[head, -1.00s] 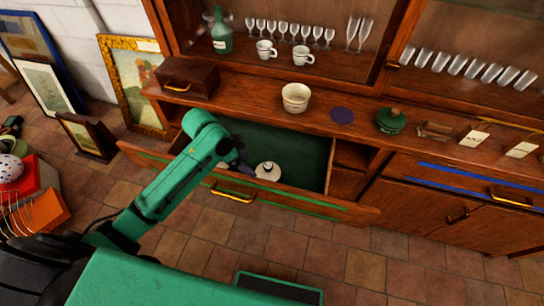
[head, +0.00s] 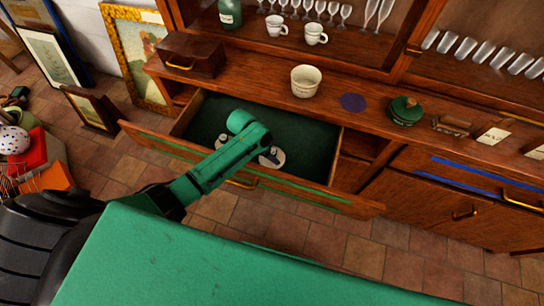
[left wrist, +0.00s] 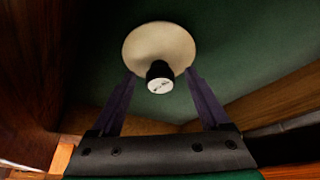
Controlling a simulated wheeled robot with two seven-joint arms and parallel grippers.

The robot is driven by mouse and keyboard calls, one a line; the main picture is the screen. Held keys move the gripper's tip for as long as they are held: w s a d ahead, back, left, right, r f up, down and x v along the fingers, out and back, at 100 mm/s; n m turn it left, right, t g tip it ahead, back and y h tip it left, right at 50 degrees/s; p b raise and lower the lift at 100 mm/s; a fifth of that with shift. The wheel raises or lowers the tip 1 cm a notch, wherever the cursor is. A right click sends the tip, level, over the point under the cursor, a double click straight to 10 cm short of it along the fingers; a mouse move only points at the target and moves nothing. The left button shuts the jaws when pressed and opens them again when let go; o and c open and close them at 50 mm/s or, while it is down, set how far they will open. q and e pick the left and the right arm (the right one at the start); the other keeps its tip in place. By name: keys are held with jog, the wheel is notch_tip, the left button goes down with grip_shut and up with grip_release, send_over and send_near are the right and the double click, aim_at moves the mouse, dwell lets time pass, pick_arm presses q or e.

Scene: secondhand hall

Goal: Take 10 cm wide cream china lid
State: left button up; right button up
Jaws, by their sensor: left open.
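The cream china lid (head: 279,157) lies in the open green-lined drawer (head: 310,150), partly hidden by my left arm in the head view. In the left wrist view the lid (left wrist: 150,42) shows as a round cream disc with a dark knob (left wrist: 160,77) topped in white. My left gripper (left wrist: 160,73) is open, its two dark fingers on either side of the knob's line and their tips near the lid's near edge. Nothing is held; whether a finger touches the lid I cannot tell. In the head view the left gripper (head: 268,156) is mostly hidden. My right gripper is not in view.
The wooden drawer front (head: 325,200) and side walls surround the lid closely. On the counter above stand a cream pot (head: 305,84), a blue disc (head: 353,102), a green lidded pot (head: 405,111) and a wooden box (head: 190,56). The drawer's right part is clear.

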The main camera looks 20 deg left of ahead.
pick_arm(q)
jog(key=shift+w+d+f, duration=0.1)
jog(key=shift+f, duration=0.15)
grip_shut()
jog(key=shift+r, duration=0.1)
